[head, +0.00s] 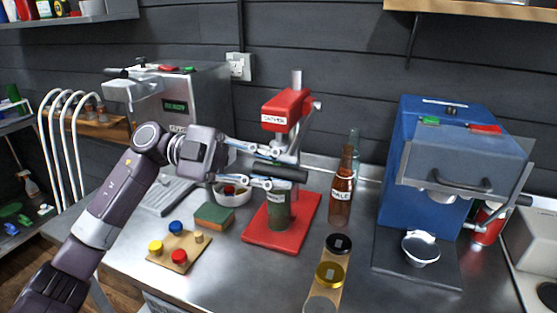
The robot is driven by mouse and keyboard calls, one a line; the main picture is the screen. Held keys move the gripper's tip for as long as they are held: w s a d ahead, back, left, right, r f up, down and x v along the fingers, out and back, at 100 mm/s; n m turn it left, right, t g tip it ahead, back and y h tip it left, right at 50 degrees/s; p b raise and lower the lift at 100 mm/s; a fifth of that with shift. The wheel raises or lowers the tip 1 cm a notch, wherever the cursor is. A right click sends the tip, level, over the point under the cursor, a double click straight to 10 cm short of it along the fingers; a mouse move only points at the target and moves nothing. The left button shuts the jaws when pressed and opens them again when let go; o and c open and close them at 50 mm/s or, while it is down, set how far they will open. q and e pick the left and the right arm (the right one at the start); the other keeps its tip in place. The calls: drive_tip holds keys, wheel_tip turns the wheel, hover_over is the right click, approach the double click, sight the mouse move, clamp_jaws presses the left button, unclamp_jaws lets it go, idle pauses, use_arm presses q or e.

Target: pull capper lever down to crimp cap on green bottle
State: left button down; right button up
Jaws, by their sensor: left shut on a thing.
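The red bench capper (287,108) stands on a red base plate (262,236) in the middle of the steel counter. Its black lever grip (296,174) lies low, near the height of the bottle's upper part. My left gripper (268,167) is shut on this grip, with its fingers above and below it. The green bottle (278,212) stands upright on the base plate, under the capper head. The gripper and lever hide its neck, so I cannot see the cap. My right gripper is out of view.
A brown ale bottle (341,190) stands right of the capper. A white bowl (233,197), a green sponge (214,216) and a wooden board (179,252) with coloured knobs lie left. A blue machine (425,185) stands at right; jars (329,275) stand in front.

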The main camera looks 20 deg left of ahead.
use_arm(q)
drive_tip(key=f, duration=0.3)
drive_tip(key=shift+w+f+b, duration=0.3)
drive_tip(key=shift+f+b, duration=0.05)
drive_tip(key=shift+b, duration=0.05)
drive_tip(key=shift+f, duration=0.2)
drive_tip(key=c, duration=1.9)
unclamp_jaws()
drive_tip(key=shift+o, duration=0.3)
drive_tip(key=shift+w, duration=0.1)
